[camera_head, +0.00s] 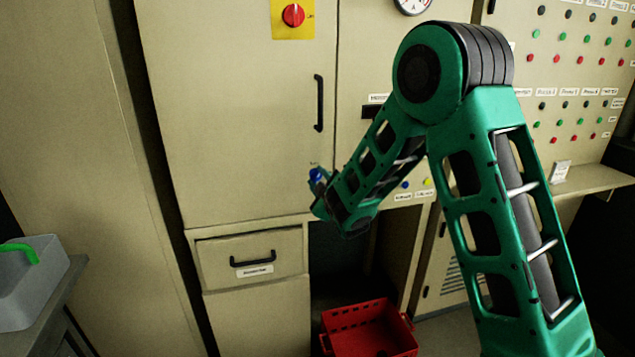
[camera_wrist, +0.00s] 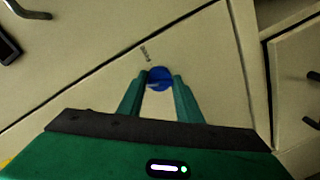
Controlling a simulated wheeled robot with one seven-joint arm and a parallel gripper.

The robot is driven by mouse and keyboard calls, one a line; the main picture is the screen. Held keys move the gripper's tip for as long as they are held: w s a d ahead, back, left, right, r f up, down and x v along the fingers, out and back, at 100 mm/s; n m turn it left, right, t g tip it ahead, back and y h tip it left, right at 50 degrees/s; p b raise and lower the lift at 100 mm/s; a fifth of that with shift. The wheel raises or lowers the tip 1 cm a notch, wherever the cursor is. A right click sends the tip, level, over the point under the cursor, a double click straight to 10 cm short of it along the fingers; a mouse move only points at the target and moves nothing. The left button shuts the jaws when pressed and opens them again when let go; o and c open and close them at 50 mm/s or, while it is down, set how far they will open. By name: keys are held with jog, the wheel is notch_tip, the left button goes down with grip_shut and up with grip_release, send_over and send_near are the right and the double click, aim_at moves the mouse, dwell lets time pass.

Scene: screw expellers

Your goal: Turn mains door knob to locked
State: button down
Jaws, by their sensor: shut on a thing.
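The blue door knob (camera_head: 316,175) is on the beige cabinet door (camera_head: 235,120), near the door's lower right edge. It also shows in the wrist view as a round blue knob (camera_wrist: 160,79) with a small label above it. My gripper (camera_head: 320,185) is at the knob. In the wrist view my gripper's two green fingers (camera_wrist: 161,84) are on either side of the knob and shut on it. A lighter mark shows across the knob's lower part. The fingers hide its side edges.
A black door handle (camera_head: 319,103) is above the knob. A red rotary switch on a yellow plate (camera_head: 293,15) is at the top. A drawer (camera_head: 250,260) is below the door. A red crate (camera_head: 368,332) is on the floor. A button panel (camera_head: 570,70) is at right.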

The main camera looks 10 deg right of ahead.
jog(key=n, duration=0.4)
jog(key=shift+d+n+h, duration=0.15)
jog(key=shift+n+h, duration=0.15)
dwell(0.5)
jog(key=c, duration=1.3)
grip_release()
jog(key=s, duration=1)
jog(key=shift+s+d+r, duration=0.25)
jog(key=shift+d+r, duration=0.2)
